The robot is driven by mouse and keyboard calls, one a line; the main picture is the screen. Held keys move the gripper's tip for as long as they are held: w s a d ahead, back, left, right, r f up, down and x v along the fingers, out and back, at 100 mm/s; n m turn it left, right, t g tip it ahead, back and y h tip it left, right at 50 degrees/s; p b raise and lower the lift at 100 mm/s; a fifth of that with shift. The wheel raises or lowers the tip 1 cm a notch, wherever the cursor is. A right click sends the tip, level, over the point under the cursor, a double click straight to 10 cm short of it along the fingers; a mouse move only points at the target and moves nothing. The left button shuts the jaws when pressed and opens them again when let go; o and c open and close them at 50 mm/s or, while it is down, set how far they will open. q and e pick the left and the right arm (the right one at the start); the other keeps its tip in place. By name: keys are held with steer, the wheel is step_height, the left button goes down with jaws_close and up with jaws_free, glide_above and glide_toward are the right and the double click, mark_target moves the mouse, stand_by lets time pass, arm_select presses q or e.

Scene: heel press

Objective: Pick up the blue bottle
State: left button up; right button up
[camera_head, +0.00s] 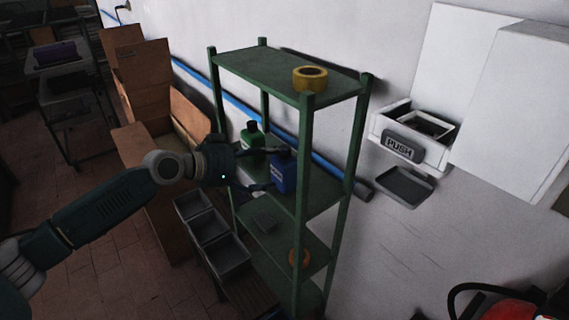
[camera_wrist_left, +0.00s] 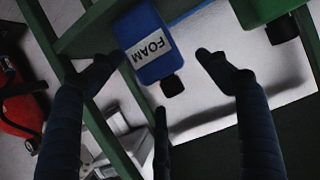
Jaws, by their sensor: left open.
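The blue bottle (camera_head: 284,172) stands on the middle shelf of the green shelving unit (camera_head: 305,190). In the left wrist view the blue bottle (camera_wrist_left: 148,45) shows a white "FOAM" label and a dark cap, upside down in the picture. My left gripper (camera_head: 262,170) reaches in from the left at that shelf, its fingers open toward the bottle. In the left wrist view the open fingers (camera_wrist_left: 160,68) lie to both sides of the bottle's cap end. Contact cannot be told. My right gripper is not in view.
A green bottle (camera_head: 252,140) stands beside the blue one, close to my gripper; it also shows in the left wrist view (camera_wrist_left: 262,12). Yellow tape (camera_head: 310,77) lies on the top shelf. A shelf post stands close right of the blue bottle. Grey bins (camera_head: 226,256) stand left of the unit.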

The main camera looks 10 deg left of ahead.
arm_select(q)
steer(key=shift+x, duration=1.2)
steer(key=shift+s+a, duration=0.15)
steer(key=c, duration=1.5)
steer(key=shift+o, duration=0.2)
steer(key=shift+r, duration=0.15)
